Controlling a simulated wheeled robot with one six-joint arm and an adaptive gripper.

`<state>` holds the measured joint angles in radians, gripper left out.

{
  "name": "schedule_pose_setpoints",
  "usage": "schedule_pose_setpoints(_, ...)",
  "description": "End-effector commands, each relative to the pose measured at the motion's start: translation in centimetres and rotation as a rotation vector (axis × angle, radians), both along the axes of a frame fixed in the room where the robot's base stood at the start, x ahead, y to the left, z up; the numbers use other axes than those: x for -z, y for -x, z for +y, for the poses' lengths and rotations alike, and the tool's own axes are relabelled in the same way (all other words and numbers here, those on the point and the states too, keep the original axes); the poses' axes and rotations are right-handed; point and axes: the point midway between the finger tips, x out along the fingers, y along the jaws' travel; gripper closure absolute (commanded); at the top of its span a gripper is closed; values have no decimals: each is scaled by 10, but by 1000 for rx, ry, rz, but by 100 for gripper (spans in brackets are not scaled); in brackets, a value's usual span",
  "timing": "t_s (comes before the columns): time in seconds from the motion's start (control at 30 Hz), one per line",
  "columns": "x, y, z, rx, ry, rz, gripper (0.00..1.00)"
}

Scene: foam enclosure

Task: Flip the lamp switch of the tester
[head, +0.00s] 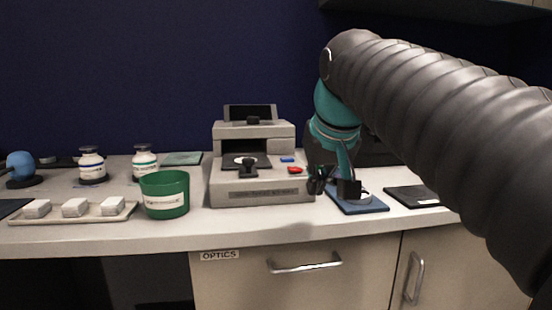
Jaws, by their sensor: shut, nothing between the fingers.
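The tester (262,190) is a grey box-shaped instrument on the bench, with a dark tilted screen (250,112) on top and a dark slot with a black knob at its middle. On its right deck are a small red control (295,169) and a small blue control (287,159). I cannot tell from this view which is the lamp switch or how it is set. My gripper (318,187), black below a teal wrist, is shut and empty just right of the tester's front right corner, close to the red control. Whether it touches the tester is unclear.
A green cup (164,195) stands left of the tester, with a tray (110,217) of white blocks and two bottles beyond. A blue pad (362,205) lies below my gripper, a black pad (412,196) further right. The bench front edge is near.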

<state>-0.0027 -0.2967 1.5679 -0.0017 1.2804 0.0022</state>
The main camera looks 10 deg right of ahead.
Motion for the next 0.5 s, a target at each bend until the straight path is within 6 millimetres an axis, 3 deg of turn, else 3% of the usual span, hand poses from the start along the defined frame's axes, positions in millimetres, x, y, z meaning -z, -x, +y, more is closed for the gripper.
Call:
schedule_pose_setpoints(0.2,-55,-35,0,0,0,-28,100)
schedule_pose_setpoints(0.5,-108,-67,-1,0,0,-60,100)
